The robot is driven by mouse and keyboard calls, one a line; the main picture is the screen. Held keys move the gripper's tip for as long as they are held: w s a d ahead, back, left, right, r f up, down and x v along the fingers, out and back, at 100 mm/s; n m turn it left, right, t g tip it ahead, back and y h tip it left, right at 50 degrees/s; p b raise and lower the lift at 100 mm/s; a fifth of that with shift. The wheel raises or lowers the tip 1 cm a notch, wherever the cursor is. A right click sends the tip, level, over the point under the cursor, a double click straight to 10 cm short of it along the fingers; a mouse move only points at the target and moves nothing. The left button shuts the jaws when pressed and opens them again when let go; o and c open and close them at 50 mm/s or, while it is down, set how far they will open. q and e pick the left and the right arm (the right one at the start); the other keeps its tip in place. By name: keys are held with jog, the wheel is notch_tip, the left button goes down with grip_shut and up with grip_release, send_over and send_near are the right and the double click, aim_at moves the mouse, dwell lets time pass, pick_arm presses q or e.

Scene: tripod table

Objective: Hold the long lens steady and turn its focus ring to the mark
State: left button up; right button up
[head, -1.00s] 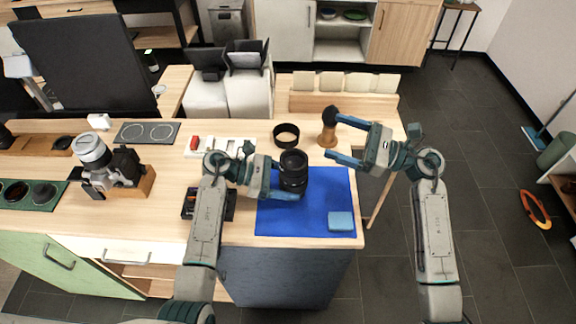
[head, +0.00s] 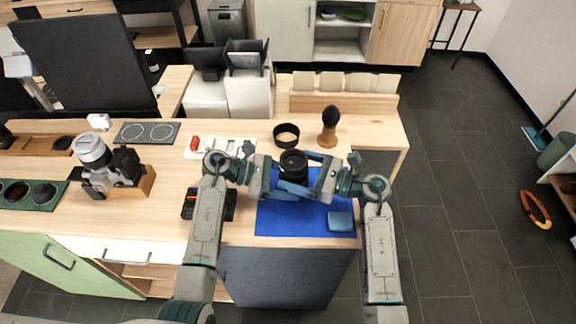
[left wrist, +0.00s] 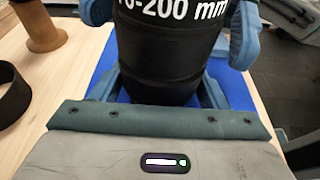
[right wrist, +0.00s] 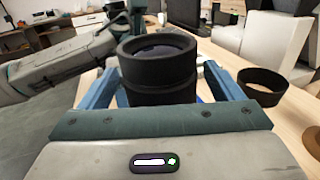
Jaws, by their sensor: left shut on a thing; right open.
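The long lens (head: 292,164) is black and stands upright on the blue mat (head: 275,219). My left gripper (head: 284,186) is shut on the lens's lower body from the left; in the left wrist view the lens (left wrist: 168,50) shows white lettering ending in "200 mm" between the fingers. My right gripper (head: 303,186) is open around the lens from the right. In the right wrist view the upper lens barrel (right wrist: 158,66) stands between its spread fingers, with the front glass facing up. The focus mark is not visible in these frames.
A black ring (head: 286,135) and a brush with a wooden handle (head: 328,128) stand behind the mat. A blue folded cloth (head: 340,221) lies at the mat's front right. A camera (head: 110,168) stands at the left. The table's right edge is close.

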jog(key=shift+x, duration=1.2)
jog(key=c, duration=1)
jog(key=shift+n+g, duration=0.5)
jog(key=shift+g, duration=0.1)
jog(key=n+g, duration=0.1)
jog(key=g, duration=0.2)
jog(key=n+g+y, duration=0.1)
jog(key=n+g, duration=0.1)
jog(key=shift+s+n+g, duration=0.25)
jog(key=shift+n+g, duration=0.05)
jog(key=shift+g, duration=0.1)
jog(key=shift+s+n+g+h, duration=0.15)
jog(key=shift+n+g+h, duration=0.3)
jog(key=shift+n+g, duration=0.95)
jog(key=shift+s+n+g+h, duration=0.2)
jog(key=shift+n+g+h, duration=0.45)
jog(key=shift+g, duration=1.25)
jog(key=shift+n, duration=0.25)
